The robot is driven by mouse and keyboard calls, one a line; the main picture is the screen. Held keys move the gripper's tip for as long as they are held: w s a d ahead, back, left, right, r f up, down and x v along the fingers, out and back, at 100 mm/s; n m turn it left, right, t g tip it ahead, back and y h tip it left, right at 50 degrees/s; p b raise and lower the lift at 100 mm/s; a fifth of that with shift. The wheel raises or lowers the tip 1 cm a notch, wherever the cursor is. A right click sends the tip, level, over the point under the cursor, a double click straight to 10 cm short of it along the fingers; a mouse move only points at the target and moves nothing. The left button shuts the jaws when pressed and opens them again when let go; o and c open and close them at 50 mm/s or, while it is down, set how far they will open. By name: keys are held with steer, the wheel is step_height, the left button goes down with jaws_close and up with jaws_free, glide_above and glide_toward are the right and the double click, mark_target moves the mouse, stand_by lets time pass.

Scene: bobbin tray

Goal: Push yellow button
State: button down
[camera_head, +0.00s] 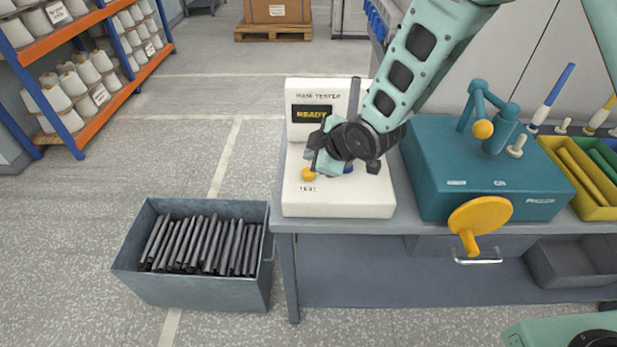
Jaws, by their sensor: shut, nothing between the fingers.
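The yellow button (308,175) is a small round knob on the front left of the white yarn tester (370,203), just above a "TEST" label. The tester's dark screen (311,114) reads "READY" in yellow. My gripper (321,168) is over the tester, shut and empty, with its fingertips close to the right of the button. I cannot tell whether they touch it. My gripper and wrist hide part of the tester's middle. A grey upright post (354,97) stands at the tester's back right.
A teal machine (437,170) with a yellow hand wheel (481,217) stands right of the tester on the bench. A yellow tray (566,182) is at far right. A grey bin (190,289) of dark rods sits on the floor left. A spool shelf (75,35) is at back left.

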mark_target(305, 168)
steer(key=shift+f+b, duration=0.5)
steer(key=shift+f, duration=0.55)
stand_by(1.2)
steer(key=shift+f+b, duration=0.4)
steer(key=shift+b, duration=0.1)
steer(key=shift+f+b, duration=0.5)
steer(key=shift+f, duration=0.05)
stand_by(0.5)
steer(key=shift+r, duration=0.1)
steer(key=shift+r+p, duration=0.6)
steer(key=shift+r, duration=0.25)
steer(key=shift+r, duration=0.15)
step_height(305, 168, up, 4)
steer(key=p, duration=0.3)
steer(key=shift+r, duration=0.35)
